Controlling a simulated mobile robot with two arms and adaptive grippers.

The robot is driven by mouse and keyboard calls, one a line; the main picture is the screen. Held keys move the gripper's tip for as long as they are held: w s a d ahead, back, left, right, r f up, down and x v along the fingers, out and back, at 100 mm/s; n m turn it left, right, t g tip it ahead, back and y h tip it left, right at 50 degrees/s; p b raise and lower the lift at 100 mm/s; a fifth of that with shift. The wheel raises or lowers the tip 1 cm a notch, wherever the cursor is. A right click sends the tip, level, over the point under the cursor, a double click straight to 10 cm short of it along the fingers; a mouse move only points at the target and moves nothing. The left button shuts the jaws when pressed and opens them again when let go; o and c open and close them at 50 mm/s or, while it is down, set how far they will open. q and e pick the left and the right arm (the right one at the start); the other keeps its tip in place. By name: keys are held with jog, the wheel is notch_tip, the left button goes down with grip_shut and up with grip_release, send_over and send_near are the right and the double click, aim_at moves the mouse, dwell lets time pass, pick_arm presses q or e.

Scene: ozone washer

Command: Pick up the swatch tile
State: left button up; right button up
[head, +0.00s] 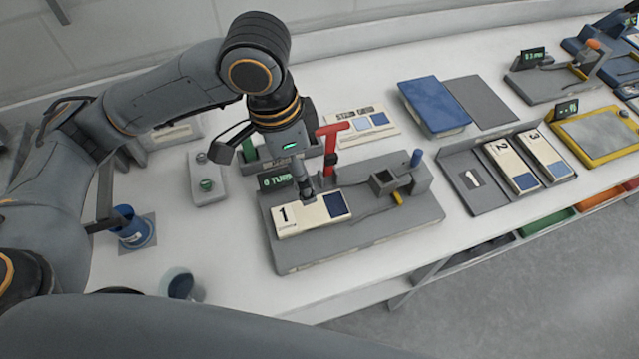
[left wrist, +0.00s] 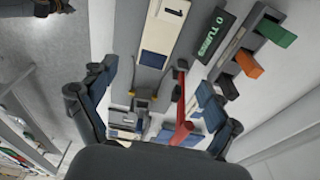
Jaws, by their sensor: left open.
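The swatch tile (head: 296,216) is a cream block marked "1" with a dark blue square at its right end. It lies flat on a grey fixture plate (head: 370,240) on the bench. It also shows at the top of the left wrist view (left wrist: 160,38). My left gripper (head: 307,192) points down over the tile's upper edge in the head view; whether it touches is unclear. In the left wrist view the fingers of the left gripper (left wrist: 155,85) are spread apart with nothing held between them.
A red T-shaped handle (head: 330,145) stands just behind the tile, close to my left gripper. A "0 TURNS" display (head: 276,182) is beside it. Tiles "2" (head: 508,165) and "3" (head: 545,155) sit in a grey rack at right. A blue cup (head: 132,227) stands at left.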

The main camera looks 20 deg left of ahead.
pick_arm(q)
send_near(310, 212)
jog(key=shift+s+d+f, duration=0.1)
jog(key=shift+d+f, duration=0.05)
jog(key=shift+f, duration=0.35)
jog(key=shift+s+d+f, duration=0.1)
jog(key=shift+d+f, duration=0.05)
jog(key=shift+f, duration=0.35)
jog(key=shift+w+d+f, duration=0.1)
jog(key=shift+w+f, duration=0.15)
jog(key=shift+f, duration=0.65)
notch_tip(310, 212, down, 4)
jog(key=shift+w+d+f+p, duration=0.1)
jog(key=shift+w+p, duration=0.1)
jog(key=shift+p, duration=0.35)
jog(key=shift+f, duration=0.1)
jog(key=c, duration=1.4)
pick_arm(e)
jog(key=shift+g, duration=0.3)
jog(key=s, duration=0.2)
jog(key=s+r, duration=0.1)
jog(key=s, duration=0.1)
jog(key=shift+a, duration=0.1)
pick_arm(q)
jog(key=shift+o, duration=0.2)
pick_arm(e)
jog(key=shift+f, duration=0.1)
